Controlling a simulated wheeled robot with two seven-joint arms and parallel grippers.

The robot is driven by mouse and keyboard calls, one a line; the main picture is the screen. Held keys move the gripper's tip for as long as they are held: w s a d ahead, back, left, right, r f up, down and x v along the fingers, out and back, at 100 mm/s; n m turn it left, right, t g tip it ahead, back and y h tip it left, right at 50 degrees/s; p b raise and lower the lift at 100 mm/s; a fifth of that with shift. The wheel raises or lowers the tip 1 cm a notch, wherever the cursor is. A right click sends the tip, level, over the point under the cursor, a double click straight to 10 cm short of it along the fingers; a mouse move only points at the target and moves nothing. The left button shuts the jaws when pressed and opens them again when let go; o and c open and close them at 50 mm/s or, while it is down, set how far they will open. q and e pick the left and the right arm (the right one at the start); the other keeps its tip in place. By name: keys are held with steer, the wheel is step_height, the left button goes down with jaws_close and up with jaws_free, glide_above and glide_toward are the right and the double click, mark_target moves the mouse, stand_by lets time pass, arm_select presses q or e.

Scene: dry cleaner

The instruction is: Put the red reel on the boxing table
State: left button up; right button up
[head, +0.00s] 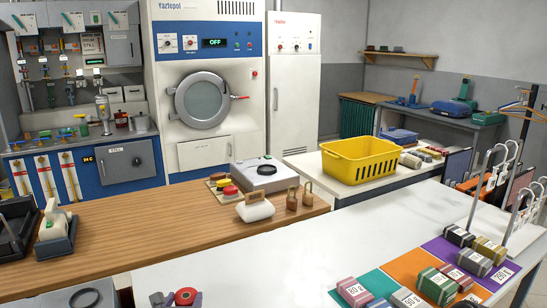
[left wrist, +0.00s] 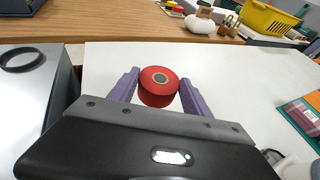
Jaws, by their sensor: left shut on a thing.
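The red reel (left wrist: 159,86) is a short red cylinder with a dark hole in its top. In the left wrist view it sits between the purple fingers of my left gripper (left wrist: 158,90), which is shut on it. In the head view the reel (head: 187,296) and the gripper (head: 172,299) show at the bottom edge, over the near left end of a white tabletop (head: 270,262). Whether the reel touches the tabletop cannot be told. No label shows which surface is the boxing table. My right gripper is not in view.
Coloured mats (head: 405,270) with several labelled bundles lie on the right of the white top. A wooden counter (head: 120,235) behind holds a scale (head: 265,172) and a white pear-shaped object (head: 255,208). A yellow basket (head: 360,160) stands on another table. The white top's middle is clear.

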arm_select(q)
steer(key=d, duration=0.1)
steer(key=s+d, duration=0.1)
steer(key=d+h, duration=0.1)
steer(key=shift+s+d+r+m, duration=0.25)
steer(key=shift+s+r+m, duration=0.05)
steer(key=shift+m, duration=0.1)
steer(key=shift+d, duration=0.1)
